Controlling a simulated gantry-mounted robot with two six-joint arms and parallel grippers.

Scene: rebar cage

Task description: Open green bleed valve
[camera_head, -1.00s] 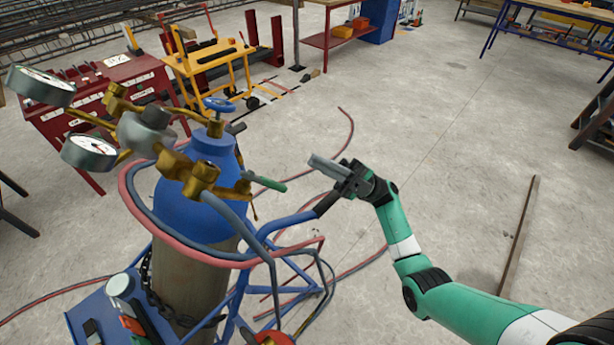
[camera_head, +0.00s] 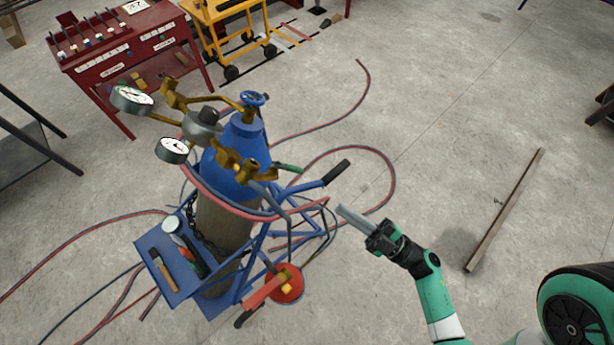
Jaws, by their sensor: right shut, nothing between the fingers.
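The green valve handle (camera_head: 289,168) sticks out to the right from the brass fitting (camera_head: 240,167) on top of the blue gas cylinder (camera_head: 247,138). It is small here, and I cannot tell whether it is turned. My right gripper (camera_head: 343,210) is shut and empty. It is below and to the right of the green handle, clearly apart from it, with its fingers pointing up and left toward the cylinder cart. My left gripper is not in view.
The blue cart (camera_head: 160,248) holds the cylinder, with a black-gripped push handle (camera_head: 337,172) near my right gripper. Red and dark hoses (camera_head: 390,170) loop over the floor. A red tool cabinet (camera_head: 140,45) and yellow trolley (camera_head: 228,40) stand behind. The floor at right is mostly clear, except a bar (camera_head: 505,208).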

